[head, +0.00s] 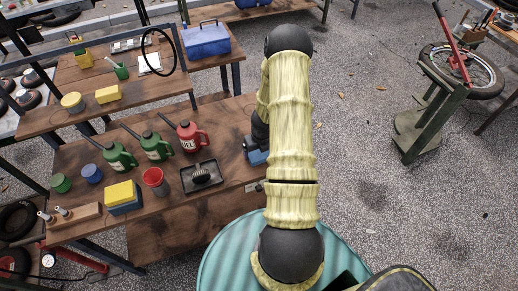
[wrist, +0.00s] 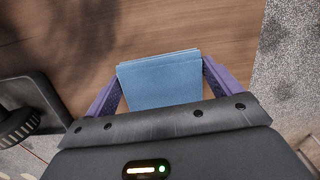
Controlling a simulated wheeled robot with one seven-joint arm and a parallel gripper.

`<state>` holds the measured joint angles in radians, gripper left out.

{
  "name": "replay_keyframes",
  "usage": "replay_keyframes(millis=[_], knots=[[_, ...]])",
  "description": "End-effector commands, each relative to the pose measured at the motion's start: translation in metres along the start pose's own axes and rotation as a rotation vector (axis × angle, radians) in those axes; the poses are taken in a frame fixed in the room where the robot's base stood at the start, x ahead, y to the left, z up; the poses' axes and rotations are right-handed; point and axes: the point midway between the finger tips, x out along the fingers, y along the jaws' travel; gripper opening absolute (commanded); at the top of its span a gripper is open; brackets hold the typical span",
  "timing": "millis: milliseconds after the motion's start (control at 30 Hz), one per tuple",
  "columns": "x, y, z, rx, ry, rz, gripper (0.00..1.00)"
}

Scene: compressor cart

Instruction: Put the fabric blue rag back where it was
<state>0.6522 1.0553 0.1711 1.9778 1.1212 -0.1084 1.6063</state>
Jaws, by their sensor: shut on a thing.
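The blue rag (wrist: 163,80) is a folded light-blue block between the two purple fingers of my gripper (wrist: 162,85) in the wrist view. My gripper is shut on it, with wooden table surface behind it. In the head view a small part of the blue rag (head: 258,157) shows at the right end of the lower wooden table (head: 225,140), beside the black tray. My arm covers most of the gripper there. I cannot tell whether the rag touches the wood.
A black tray (head: 202,178) with a dark knobbed thing lies left of my gripper. A red cup (head: 155,181), a yellow-and-blue sponge stack (head: 123,197), a red oil can (head: 188,137) and green cans (head: 156,146) stand farther left. A teal drum top (head: 225,262) is in front.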

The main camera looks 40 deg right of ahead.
Motion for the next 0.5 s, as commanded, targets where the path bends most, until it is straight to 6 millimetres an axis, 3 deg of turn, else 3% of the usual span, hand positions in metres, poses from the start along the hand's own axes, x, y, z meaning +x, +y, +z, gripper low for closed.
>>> replay_keyframes(millis=[33,67,100,500], knots=[[0.0011,-0.0001,-0.0003,0.000,0.000,0.000,0.54],[0.0014,-0.0001,-0.0004,0.000,0.000,0.000,0.92],[0.0008,-0.0001,-0.0003,0.000,0.000,0.000,1.00],[-0.0076,-0.0002,0.0004,-0.003,0.000,-0.002,1.00]])
